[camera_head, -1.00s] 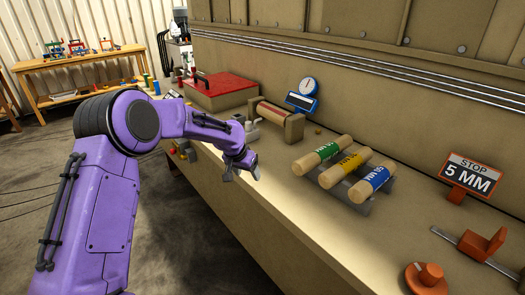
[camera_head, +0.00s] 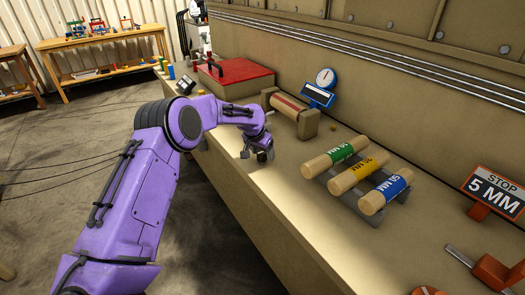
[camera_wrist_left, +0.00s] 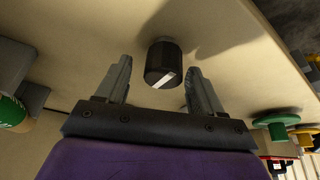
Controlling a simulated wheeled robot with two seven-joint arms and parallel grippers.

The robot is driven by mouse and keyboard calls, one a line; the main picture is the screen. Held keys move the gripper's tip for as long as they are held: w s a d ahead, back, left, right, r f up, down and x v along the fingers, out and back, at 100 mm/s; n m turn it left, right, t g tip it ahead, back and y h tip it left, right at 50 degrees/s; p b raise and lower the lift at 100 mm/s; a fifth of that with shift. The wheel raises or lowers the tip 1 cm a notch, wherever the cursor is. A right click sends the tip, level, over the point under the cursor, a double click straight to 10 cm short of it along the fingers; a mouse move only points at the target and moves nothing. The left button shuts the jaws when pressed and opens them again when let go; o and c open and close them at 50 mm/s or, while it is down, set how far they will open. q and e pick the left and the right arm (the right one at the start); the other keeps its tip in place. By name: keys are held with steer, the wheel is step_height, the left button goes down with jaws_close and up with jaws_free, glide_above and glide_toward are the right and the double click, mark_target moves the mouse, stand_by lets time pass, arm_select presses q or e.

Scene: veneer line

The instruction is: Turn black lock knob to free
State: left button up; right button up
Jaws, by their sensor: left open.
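The black lock knob (camera_wrist_left: 160,58) stands on the pale bench top in the left wrist view. A white stripe runs diagonally across its near face. My left gripper (camera_wrist_left: 160,70) is open, with one grey finger on each side of the knob and a visible gap to it on both sides. In the head view my left gripper (camera_head: 257,151) is low over the bench, short of the red-banded roller. There the knob is hard to make out among the dark fingers. My right gripper is in neither view.
A red-lidded box (camera_head: 235,76) and the roller in its stand (camera_head: 290,112) are behind the gripper. To the right are several banded wooden rolls (camera_head: 345,168) and a STOP 5 MM sign (camera_head: 494,190). Green (camera_wrist_left: 275,125) and yellow buttons show at right in the wrist view.

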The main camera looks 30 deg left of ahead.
arm_select(q)
steer(key=shift+w+f, duration=0.1)
steer(key=shift+f, duration=0.15)
steer(key=shift+s+a, duration=0.15)
steer(key=shift+s, duration=0.05)
steer(key=shift+r, duration=0.1)
steer(key=shift+c, duration=0.3)
steer(key=c, duration=1)
